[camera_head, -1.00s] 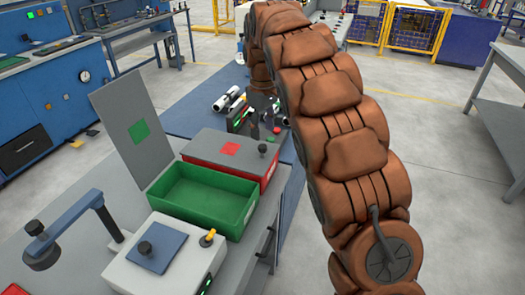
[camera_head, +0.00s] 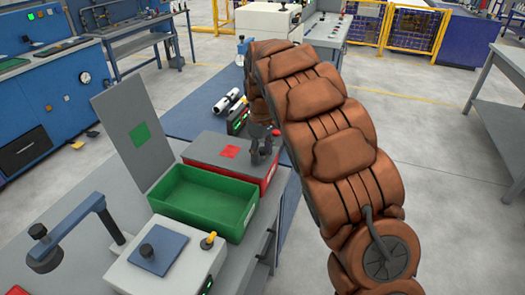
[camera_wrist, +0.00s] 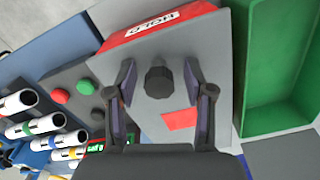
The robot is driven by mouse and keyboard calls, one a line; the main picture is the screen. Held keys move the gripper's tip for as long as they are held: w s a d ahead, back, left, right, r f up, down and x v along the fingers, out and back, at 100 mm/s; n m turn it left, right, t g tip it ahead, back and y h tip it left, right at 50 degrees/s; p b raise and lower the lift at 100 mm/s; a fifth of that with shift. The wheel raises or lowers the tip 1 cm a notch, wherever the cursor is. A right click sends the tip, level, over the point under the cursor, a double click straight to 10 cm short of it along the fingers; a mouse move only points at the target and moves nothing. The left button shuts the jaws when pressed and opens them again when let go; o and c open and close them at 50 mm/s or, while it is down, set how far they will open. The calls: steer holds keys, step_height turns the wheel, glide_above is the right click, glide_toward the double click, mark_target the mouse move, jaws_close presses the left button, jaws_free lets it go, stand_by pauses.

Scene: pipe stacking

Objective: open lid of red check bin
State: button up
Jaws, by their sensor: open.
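The red check bin (camera_head: 268,181) stands behind the green bin, with its grey lid (camera_head: 205,147) shut and a red square (camera_head: 230,151) on it. In the wrist view the lid (camera_wrist: 205,45) shows a dark round knob (camera_wrist: 159,82) and the red square (camera_wrist: 180,119). My gripper (camera_head: 262,155) is over the knob end of the lid in the head view and hides the knob there. In the wrist view my gripper (camera_wrist: 159,85) is open, with one finger on each side of the knob and a gap on both sides.
The green bin (camera_head: 205,198) beside it is open and empty, its lid (camera_head: 133,125) upright with a green square. White pipes (camera_head: 228,101) lie beyond the red bin. A grey box with a blue top (camera_head: 157,248) stands in front. Red and green buttons (camera_wrist: 73,92) are left in the wrist view.

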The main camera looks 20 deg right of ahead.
steer(key=shift+c, duration=0.2)
jaws_close()
stand_by(0.3)
